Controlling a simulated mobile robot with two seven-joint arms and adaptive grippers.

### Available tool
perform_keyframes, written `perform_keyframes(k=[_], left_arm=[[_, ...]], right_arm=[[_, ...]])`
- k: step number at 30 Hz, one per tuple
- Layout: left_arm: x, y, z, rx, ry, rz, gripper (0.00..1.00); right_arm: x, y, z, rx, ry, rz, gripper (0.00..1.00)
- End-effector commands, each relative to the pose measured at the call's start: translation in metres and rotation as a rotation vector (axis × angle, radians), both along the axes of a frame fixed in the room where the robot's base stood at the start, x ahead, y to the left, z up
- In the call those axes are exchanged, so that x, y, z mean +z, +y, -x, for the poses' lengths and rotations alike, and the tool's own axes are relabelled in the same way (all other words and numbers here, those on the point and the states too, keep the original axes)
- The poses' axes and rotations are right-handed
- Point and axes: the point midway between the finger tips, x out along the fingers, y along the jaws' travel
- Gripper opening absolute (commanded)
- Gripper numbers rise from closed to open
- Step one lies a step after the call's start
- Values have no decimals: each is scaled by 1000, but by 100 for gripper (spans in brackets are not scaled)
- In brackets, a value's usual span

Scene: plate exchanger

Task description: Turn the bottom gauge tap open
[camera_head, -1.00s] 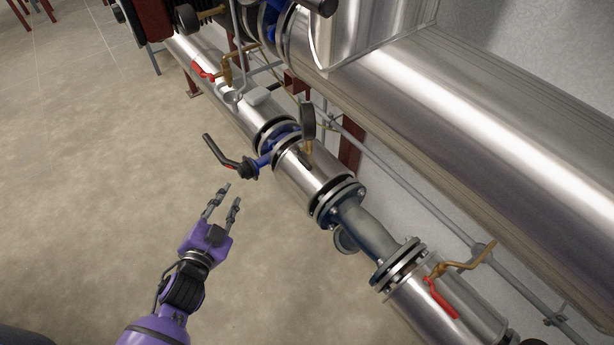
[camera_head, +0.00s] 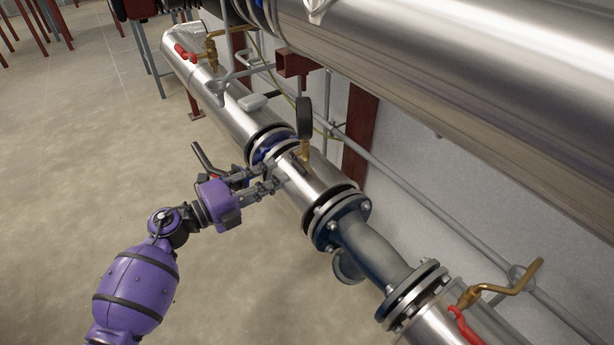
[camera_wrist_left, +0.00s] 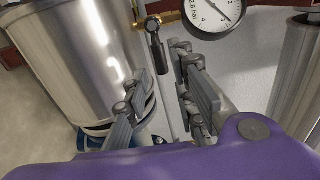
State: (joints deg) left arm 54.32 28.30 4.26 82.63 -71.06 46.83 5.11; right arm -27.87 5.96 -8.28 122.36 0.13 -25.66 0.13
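The pressure gauge (camera_head: 304,118) stands on a brass fitting (camera_head: 305,151) on the steel pipe, seen edge-on in the head view. In the left wrist view its white dial (camera_wrist_left: 213,14) is at the top, with a short black tap lever (camera_wrist_left: 156,38) hanging from brass to its left. My left gripper (camera_head: 276,175) is open and empty beside the pipe, just left of the brass fitting. In the left wrist view its fingertips (camera_wrist_left: 160,62) lie on either side below the lever, apparently short of it. My right gripper is not in view.
A black-handled lever (camera_head: 205,161) of a blue valve is close behind my left gripper. Red-handled taps sit farther up (camera_head: 186,52) and lower (camera_head: 464,327) on the pipework. A large steel pipe (camera_head: 450,70) runs above.

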Motion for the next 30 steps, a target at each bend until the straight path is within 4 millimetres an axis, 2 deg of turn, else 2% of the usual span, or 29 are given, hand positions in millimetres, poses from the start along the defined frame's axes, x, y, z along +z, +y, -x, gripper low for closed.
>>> perform_keyframes(k=[5, 16, 27, 28, 30], left_arm=[[-1, -13, -9, -2, 0, 3, 24], [-2, -57, -40, -2, 2, 3, 24], [0, -64, -45, -1, 2, 1, 24], [0, -63, -45, -1, 2, 1, 23], [0, -63, -45, -1, 2, 1, 14]], right_arm=[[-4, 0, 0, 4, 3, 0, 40], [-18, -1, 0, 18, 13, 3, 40], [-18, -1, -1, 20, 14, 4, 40], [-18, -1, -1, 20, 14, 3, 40], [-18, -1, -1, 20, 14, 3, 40]])
